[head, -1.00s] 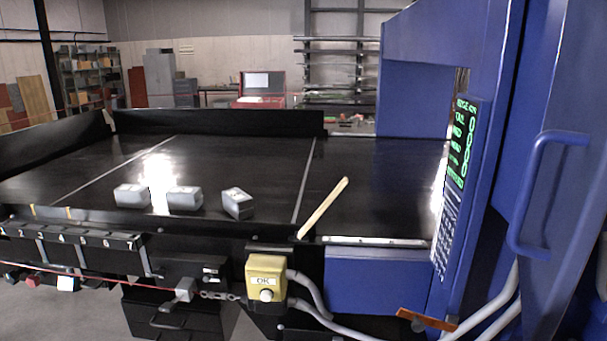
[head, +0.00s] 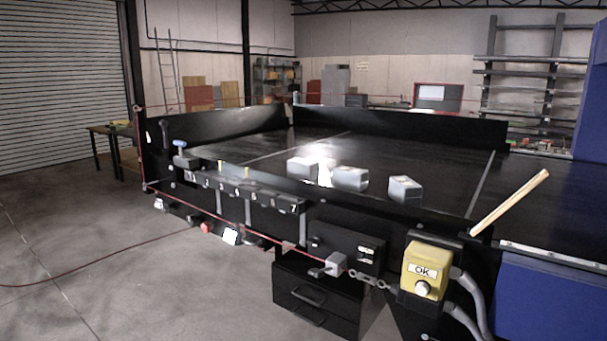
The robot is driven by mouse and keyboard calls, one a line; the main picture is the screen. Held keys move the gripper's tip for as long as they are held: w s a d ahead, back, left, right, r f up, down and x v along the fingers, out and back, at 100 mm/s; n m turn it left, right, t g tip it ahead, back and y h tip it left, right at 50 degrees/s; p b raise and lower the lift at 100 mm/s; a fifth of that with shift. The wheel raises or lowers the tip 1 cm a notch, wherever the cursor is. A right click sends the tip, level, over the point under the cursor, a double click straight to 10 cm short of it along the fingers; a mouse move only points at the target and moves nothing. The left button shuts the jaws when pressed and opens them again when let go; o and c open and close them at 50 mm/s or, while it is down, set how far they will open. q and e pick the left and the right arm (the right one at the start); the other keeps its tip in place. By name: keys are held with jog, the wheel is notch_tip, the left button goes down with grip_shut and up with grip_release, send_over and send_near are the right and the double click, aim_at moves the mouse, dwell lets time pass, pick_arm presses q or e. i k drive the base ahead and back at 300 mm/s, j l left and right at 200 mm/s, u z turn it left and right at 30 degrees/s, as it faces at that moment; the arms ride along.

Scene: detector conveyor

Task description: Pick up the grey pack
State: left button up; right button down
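Three grey packs with pale tops lie in a row on the black conveyor belt, near its front edge. The left pack (head: 303,168), the middle pack (head: 349,179) and the right pack (head: 405,190) stand apart from each other. The low front rail of the conveyor hides part of their lower sides. I cannot tell which of them is the task's pack. Neither of my grippers is in view.
A yellow OK button box (head: 425,270) is on the conveyor's front side. A wooden stick (head: 509,203) slants up at the right. A red cord (head: 240,231) runs along the front. A black drawer unit (head: 318,300) stands below.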

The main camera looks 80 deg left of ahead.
aim_at(306, 169)
jog(key=u, duration=2.6)
